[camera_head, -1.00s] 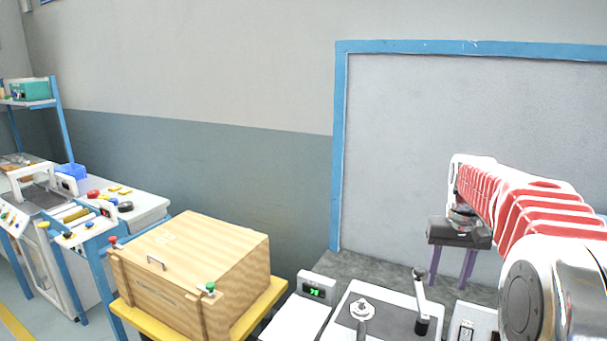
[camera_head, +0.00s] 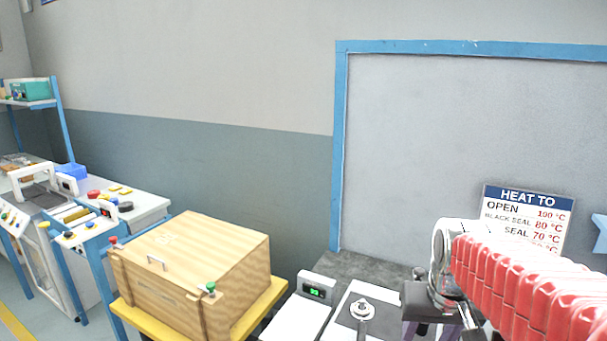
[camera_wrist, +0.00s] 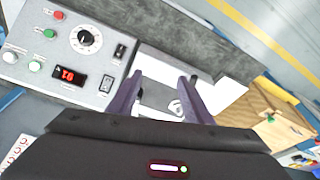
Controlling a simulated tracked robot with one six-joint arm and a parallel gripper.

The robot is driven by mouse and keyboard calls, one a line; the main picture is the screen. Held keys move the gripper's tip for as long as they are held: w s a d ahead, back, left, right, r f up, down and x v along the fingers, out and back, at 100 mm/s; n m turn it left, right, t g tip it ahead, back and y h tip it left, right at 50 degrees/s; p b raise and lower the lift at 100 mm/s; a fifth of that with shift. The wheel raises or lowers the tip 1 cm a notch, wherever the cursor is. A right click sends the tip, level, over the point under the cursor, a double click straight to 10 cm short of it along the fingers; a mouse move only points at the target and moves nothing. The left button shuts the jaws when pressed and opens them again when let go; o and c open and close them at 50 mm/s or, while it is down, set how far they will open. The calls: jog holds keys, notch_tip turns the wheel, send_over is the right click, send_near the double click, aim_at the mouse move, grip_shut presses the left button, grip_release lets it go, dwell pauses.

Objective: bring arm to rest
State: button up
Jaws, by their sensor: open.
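My gripper (camera_head: 420,328) hangs low at the right of the head view, on my arm with its red ribbed cover. In the wrist view my gripper (camera_wrist: 160,88) shows two purple fingers spread apart with nothing between them. The fingers point over a white-topped bench machine (camera_wrist: 160,105), with a round silver fitting between them. I cannot tell the exact height above it. In the head view the arm and gripper hide part of this machine.
A control panel (camera_wrist: 35,68) with a dial, buttons and red display lies beside the fingers. A wooden box (camera_head: 195,265) on a yellow stand and a small unit with a green display (camera_head: 317,290) are left of my arm. A heat sign (camera_head: 525,210) hangs behind.

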jog(key=s+a+n+t, duration=0.1)
jog(key=s+a+t, duration=0.1)
jog(key=s+a, duration=0.4)
jog(key=shift+s+a+r+n+t+y, duration=0.3)
jog(key=shift+s+a+n, duration=0.1)
jog(key=shift+s, duration=2.35)
